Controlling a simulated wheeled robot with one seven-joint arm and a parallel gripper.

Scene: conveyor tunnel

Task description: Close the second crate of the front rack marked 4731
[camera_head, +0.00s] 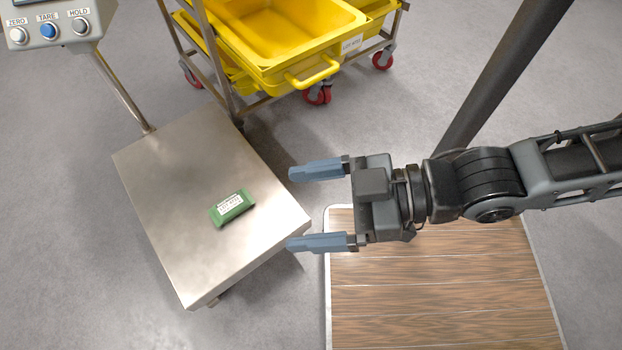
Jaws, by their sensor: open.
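A metal-framed rack (207,47) on red-wheeled casters stands at the top, cut off by the picture edge. A yellow crate (290,55) with a bar handle (313,74) juts out from it toward me, its open top showing an empty inside. Other yellow crate parts show beside and below it. A white label (351,45) is on the rack side; its number is too small to read surely. My gripper (289,208) is open and empty, fingers pointing left, below the crate handle and apart from it.
A steel platform scale (170,190) stands at left with a labelled green block (231,208) on it. Its button panel (50,28) is at top left. A wood-slatted platform (430,300) lies under my arm. Grey floor is clear between scale and rack.

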